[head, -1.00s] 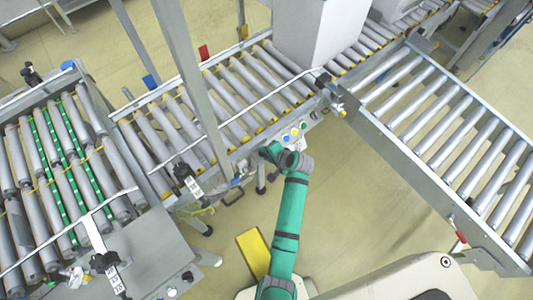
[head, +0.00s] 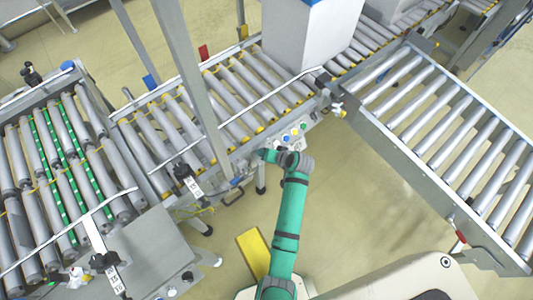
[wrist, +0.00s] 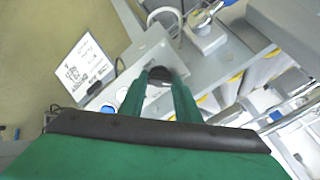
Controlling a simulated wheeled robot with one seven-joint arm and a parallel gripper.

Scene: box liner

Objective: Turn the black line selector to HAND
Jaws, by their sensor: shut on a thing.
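The black line selector (wrist: 159,76) shows in the wrist view as a dark knob at the fingertips, on a grey control panel (wrist: 172,58). My gripper (wrist: 162,84) has its two green fingers shut on the knob, one on each side. The fingers hide part of the knob, and I cannot read its position or any HAND mark. In the head view my gripper (head: 264,154) is at the panel on the conveyor's near side. Its fingertips are too small there to make out. Coloured buttons (head: 290,134) sit just right of it.
A blue button (wrist: 107,110) and a white label sheet (wrist: 80,66) lie left of the fingers. A large grey box (head: 308,35) stands on the roller conveyor (head: 235,92). Another roller conveyor (head: 450,130) is at the right. A steel post (head: 185,75) rises left of my gripper.

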